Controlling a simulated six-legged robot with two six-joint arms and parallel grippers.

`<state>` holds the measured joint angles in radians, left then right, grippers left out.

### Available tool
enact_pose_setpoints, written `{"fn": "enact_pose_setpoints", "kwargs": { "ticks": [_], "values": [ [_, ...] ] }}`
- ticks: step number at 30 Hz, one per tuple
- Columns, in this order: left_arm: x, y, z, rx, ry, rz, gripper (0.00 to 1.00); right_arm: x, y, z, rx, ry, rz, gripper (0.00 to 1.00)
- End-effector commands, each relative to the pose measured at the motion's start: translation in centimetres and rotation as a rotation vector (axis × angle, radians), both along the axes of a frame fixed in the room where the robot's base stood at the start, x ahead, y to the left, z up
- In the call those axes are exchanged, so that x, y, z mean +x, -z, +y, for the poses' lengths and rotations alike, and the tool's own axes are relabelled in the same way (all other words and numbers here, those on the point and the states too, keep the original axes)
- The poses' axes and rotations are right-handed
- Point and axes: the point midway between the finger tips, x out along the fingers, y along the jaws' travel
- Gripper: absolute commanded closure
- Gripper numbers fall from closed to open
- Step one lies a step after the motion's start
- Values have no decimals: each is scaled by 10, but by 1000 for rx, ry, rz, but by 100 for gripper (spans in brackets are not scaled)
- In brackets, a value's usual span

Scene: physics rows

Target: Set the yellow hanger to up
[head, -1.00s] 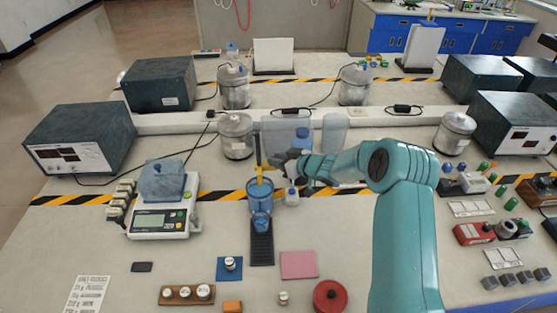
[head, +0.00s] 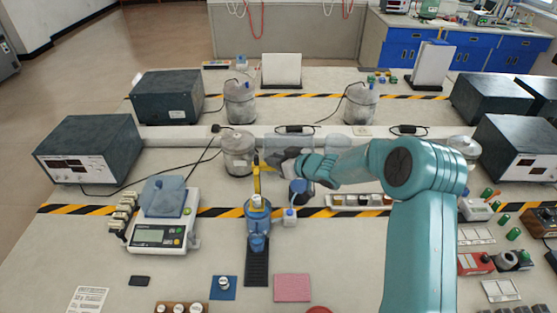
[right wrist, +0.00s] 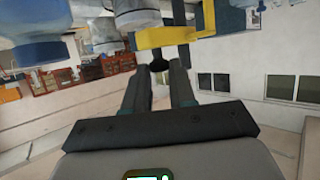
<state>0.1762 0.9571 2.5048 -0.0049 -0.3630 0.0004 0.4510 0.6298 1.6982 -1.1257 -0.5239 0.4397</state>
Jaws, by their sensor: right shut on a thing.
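The yellow hanger (head: 257,181) stands upright above the clear blue cylinder (head: 257,222) at the middle of the bench in the head view. A small pale piece shows at its lower end, at the cylinder's mouth. In the right wrist view the yellow hanger (right wrist: 190,38) crosses the top, just past the fingertips. My right gripper (head: 269,162) reaches in from the right and is shut on the hanger's upper part. The exact contact is partly hidden by the dark fingers. My left gripper is not in view.

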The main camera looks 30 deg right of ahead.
Motion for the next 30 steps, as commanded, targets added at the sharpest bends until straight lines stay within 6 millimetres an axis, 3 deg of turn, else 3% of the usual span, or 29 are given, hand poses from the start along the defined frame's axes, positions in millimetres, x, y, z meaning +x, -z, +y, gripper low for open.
{"fn": "enact_pose_setpoints", "kwargs": {
  "ticks": [1,8,9,11,22,26,30],
  "values": [
    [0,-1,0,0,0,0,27,2,-7,0,-1,0,-14,100],
    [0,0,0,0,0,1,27,3,-8,0,-2,1,-18,100],
    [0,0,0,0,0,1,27,3,-8,0,-1,1,-19,69],
    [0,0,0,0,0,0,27,3,-8,-1,0,0,-18,52],
    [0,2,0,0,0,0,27,-4,-7,-5,-2,-1,-11,52],
    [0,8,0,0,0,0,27,-23,-13,-10,-2,1,-11,52],
    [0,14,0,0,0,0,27,-57,-28,-17,-3,3,-12,52]
  ]
}}
